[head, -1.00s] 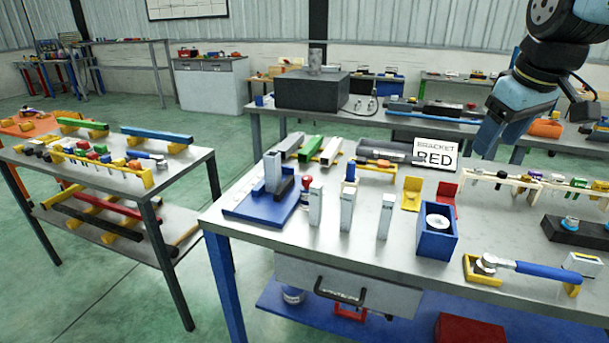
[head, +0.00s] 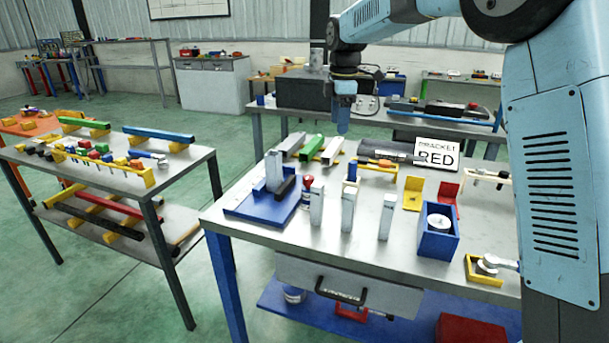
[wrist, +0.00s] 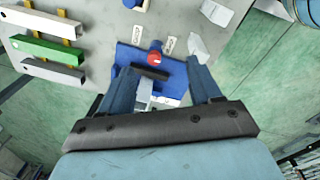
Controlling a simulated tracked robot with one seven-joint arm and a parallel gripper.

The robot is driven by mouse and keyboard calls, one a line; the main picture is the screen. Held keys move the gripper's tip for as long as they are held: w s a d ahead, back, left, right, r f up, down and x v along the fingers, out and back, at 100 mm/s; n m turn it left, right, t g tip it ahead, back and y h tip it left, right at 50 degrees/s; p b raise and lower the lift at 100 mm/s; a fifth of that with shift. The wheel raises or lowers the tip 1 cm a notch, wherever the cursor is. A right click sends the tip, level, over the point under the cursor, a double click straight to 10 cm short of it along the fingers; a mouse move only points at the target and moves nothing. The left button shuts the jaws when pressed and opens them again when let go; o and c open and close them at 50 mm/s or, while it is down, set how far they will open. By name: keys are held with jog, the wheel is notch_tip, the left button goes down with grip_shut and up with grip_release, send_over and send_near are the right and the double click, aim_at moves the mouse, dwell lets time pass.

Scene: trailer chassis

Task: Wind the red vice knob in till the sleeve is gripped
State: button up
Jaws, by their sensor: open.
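The blue vice (head: 245,209) stands at the left end of the bench, with a dark jaw bar (head: 287,186). A grey upright sleeve (head: 273,172) stands at the vice; I cannot tell whether the jaw touches it. The red knob (head: 308,183) is at the vice's right side and also shows in the wrist view (wrist: 155,57). My gripper (head: 343,128) points down, open and empty, above the bench and right of the vice. In the wrist view my open gripper (wrist: 162,70) has the knob and vice beyond its fingertips, and its fingers and palm hide part of the vice.
Upright grey posts (head: 347,208) stand just right of the knob. Behind lie green and grey bars (head: 311,147) on yellow supports. My arm hides the bench's right end.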

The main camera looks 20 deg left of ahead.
aim_at(309, 176)
jog(key=w+a+f+n, duration=0.1)
jog(key=a+f+n, duration=0.3)
jog(key=a, duration=0.5)
jog(key=shift+m+g, duration=0.3)
jog(key=f, duration=1.5)
jog(key=shift+d, duration=0.2)
jog(key=shift+c, duration=0.4)
jog(key=c, duration=0.9)
jog(key=shift+w+a+r, duration=0.1)
jog(key=shift+a, duration=0.25)
jog(key=shift+d, duration=0.2)
jog(key=shift+c, duration=0.3)
